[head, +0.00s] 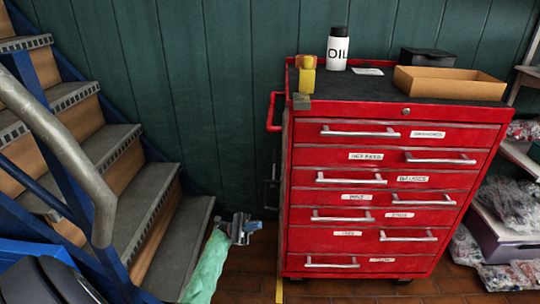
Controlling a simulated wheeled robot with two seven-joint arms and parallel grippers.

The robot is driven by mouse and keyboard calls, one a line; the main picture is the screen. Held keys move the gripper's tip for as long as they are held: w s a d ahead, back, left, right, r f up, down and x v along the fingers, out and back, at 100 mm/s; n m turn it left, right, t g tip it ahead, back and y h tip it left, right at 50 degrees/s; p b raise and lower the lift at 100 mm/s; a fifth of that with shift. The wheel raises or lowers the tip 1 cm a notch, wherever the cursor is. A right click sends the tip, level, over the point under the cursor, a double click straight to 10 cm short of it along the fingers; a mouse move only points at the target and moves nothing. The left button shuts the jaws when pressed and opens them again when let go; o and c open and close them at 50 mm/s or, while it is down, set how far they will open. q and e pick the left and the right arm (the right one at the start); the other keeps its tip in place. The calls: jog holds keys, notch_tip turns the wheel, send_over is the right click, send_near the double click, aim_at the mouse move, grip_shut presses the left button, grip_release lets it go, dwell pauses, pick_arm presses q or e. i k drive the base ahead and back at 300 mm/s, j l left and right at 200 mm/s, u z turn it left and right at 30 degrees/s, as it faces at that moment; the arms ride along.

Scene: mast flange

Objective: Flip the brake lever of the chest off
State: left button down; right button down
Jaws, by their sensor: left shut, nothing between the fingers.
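The red tool chest (385,200) stands against the green wall, right of centre, with several labelled drawers, all closed. A red side handle (272,112) sticks out at its upper left. I cannot make out the brake lever; the casters low on the chest are small and dark. My left gripper (248,227), on an arm in a green sleeve, is shut and empty. In the picture it is to the left of the chest's lower left side, apart from it. My right gripper is not in view.
Stairs (120,180) with a grey handrail (65,145) fill the left. An oil bottle (338,48), a yellow item (307,77), a cardboard tray (450,84) and a black box (432,57) sit on the chest. Wrapped goods (510,205) crowd the right. Floor shows between stairs and chest.

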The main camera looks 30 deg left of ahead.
aim_at(274, 154)
jog(key=i+j, duration=0.85)
jog(key=j, duration=0.1)
